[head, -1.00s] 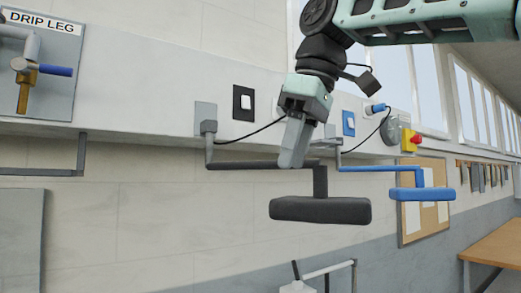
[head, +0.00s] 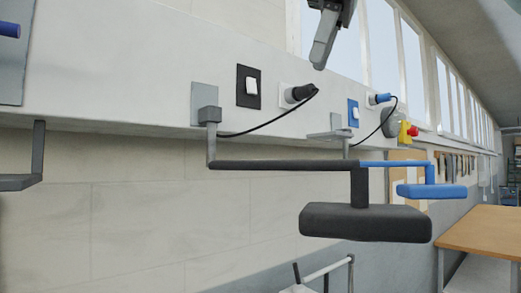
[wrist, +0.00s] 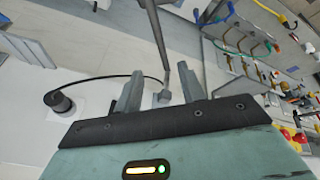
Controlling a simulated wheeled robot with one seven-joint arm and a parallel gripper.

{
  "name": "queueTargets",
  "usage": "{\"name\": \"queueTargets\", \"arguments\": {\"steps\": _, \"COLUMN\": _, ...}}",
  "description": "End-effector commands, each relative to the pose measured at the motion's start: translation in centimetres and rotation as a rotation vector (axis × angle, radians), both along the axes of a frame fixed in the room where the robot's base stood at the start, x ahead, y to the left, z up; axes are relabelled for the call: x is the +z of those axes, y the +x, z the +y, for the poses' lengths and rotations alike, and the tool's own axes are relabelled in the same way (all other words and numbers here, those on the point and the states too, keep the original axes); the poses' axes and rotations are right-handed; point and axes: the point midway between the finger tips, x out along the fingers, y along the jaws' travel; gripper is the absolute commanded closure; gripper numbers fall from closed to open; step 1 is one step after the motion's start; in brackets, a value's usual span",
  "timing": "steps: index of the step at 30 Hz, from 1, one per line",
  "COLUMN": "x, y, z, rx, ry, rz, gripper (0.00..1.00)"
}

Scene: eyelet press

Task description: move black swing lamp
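The black swing lamp shows in the head view as a long dark head (head: 365,222) hanging from a horizontal arm (head: 270,165). The arm runs left to a grey wall bracket (head: 209,115). My gripper (head: 320,64) is at the top of the head view, above the lamp, only partly in frame. In the wrist view my gripper (wrist: 160,70) is open, fingers apart. A thin arm and small grey bracket (wrist: 161,98) appear between and beyond the fingers; I cannot tell how far away. Nothing is visibly held.
A black cord hangs from a black plug (head: 302,93), right of a black switch (head: 248,86). A blue swing lamp (head: 430,190) sits behind at right, near a blue switch (head: 353,113) and a red-yellow stop button (head: 407,132). A wooden table (head: 490,232) stands at right.

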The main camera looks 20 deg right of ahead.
Motion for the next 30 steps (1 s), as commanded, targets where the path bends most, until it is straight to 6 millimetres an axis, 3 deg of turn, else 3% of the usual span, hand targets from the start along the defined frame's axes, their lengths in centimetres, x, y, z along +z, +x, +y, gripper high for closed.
{"name": "queueTargets", "arguments": {"steps": 8, "x": -1.3, "y": 0.3, "z": 0.1, "rx": 0.002, "ry": -0.001, "rz": -0.003, "gripper": 0.60}}
{"name": "queueTargets", "arguments": {"steps": 30, "x": -13.5, "y": 5.5, "z": 2.6, "rx": 0.000, "ry": -0.002, "rz": -0.001, "gripper": 0.60}}
